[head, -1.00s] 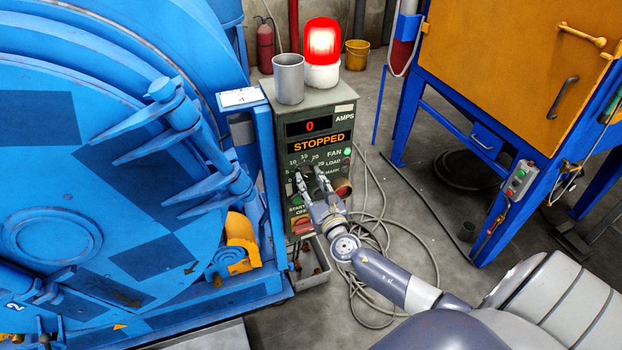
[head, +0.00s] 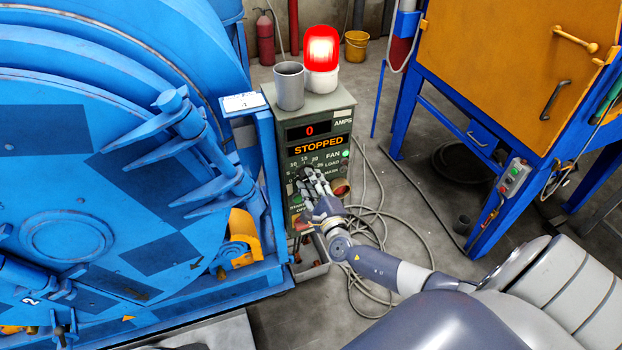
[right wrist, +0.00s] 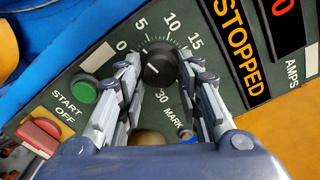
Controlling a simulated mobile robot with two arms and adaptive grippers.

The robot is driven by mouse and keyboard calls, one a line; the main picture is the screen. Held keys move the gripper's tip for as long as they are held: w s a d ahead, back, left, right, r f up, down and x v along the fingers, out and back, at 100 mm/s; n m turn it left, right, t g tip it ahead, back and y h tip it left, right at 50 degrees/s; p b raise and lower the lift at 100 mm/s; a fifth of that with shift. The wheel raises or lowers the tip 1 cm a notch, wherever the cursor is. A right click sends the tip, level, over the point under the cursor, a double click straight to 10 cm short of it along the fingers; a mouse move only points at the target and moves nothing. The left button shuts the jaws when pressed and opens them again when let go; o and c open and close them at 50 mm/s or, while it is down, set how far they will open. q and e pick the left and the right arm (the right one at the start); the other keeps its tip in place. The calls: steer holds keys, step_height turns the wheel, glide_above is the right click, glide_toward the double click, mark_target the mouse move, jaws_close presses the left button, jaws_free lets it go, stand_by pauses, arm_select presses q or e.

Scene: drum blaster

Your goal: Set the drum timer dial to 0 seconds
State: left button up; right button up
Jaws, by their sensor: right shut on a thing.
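The timer dial (right wrist: 158,64) is a round black knob on the dark green control panel (head: 341,116). In the right wrist view its white mark points toward the upper left, but the exact reading is too small to tell. Printed numbers 0, 5, 10, 15 and 30 show around it. My right gripper (right wrist: 158,62) is shut on the dial, with one finger on each side. In the head view the same gripper (head: 311,178) reaches the panel from the lower right and hides the dial. My left gripper is not in view.
A green start button (right wrist: 85,90) and a red off switch (right wrist: 40,135) sit close to the left finger. The display (head: 318,145) reads STOPPED. The blue drum machine (head: 75,200) stands close on the left. Loose cable (head: 372,225) lies on the floor below.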

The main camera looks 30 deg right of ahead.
steer(key=shift+n+p, duration=0.8)
steer(key=shift+n, duration=0.9)
steer(key=o, duration=1.1)
steer(key=shift+c, duration=0.2)
steer(key=v, duration=1.2)
steer(key=shift+s+d+f, duration=0.1)
steer(key=shift+f, duration=0.1)
